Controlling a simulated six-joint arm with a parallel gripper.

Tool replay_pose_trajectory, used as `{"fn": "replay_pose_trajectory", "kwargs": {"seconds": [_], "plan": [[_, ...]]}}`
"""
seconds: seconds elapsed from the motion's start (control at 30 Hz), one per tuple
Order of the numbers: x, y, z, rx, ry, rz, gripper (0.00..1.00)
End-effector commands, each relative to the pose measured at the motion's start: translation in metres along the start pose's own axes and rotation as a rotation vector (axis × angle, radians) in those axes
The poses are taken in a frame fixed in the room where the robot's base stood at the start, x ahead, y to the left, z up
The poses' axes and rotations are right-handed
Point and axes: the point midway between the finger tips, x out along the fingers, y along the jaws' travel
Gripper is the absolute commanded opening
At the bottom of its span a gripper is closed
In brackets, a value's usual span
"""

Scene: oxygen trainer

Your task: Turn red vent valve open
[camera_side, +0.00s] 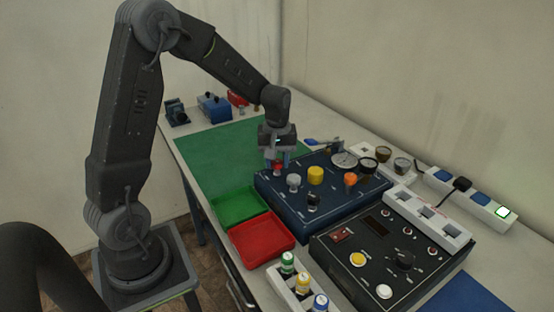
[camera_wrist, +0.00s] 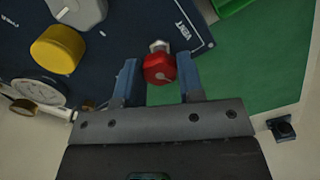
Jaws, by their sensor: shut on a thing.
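The red vent valve (camera_wrist: 160,68) is a red knob near the edge of the dark blue panel (camera_wrist: 120,45), by the printed word VENT in the wrist view. My gripper (camera_wrist: 160,80) has one blue finger on each side of the knob, shut on it. In the side view my gripper (camera_side: 277,165) points down at the back left corner of the blue panel (camera_side: 330,206), and the red knob (camera_side: 277,170) shows only partly between the fingers. A small pale line marks the knob's face; how far the valve is turned I cannot tell.
A yellow knob (camera_side: 315,175), a grey knob (camera_side: 293,183), an orange knob (camera_side: 350,180), a black knob (camera_side: 313,199) and round gauges (camera_side: 343,160) stand close by on the panel. A green mat (camera_side: 225,155) lies clear at left. Green (camera_side: 240,205) and red (camera_side: 262,238) trays sit in front.

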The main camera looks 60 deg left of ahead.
Motion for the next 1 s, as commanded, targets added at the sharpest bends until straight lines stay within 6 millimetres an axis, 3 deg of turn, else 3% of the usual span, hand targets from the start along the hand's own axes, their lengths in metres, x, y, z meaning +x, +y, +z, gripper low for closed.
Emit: {"fn": "replay_pose_trajectory", "kwargs": {"seconds": [0.4, 1.0], "plan": [[-0.0013, 0.0005, -0.0005, -0.221, 0.002, 0.002, 0.11], [-0.0014, 0.0005, -0.0006, -0.265, 0.002, 0.003, 0.11]]}}
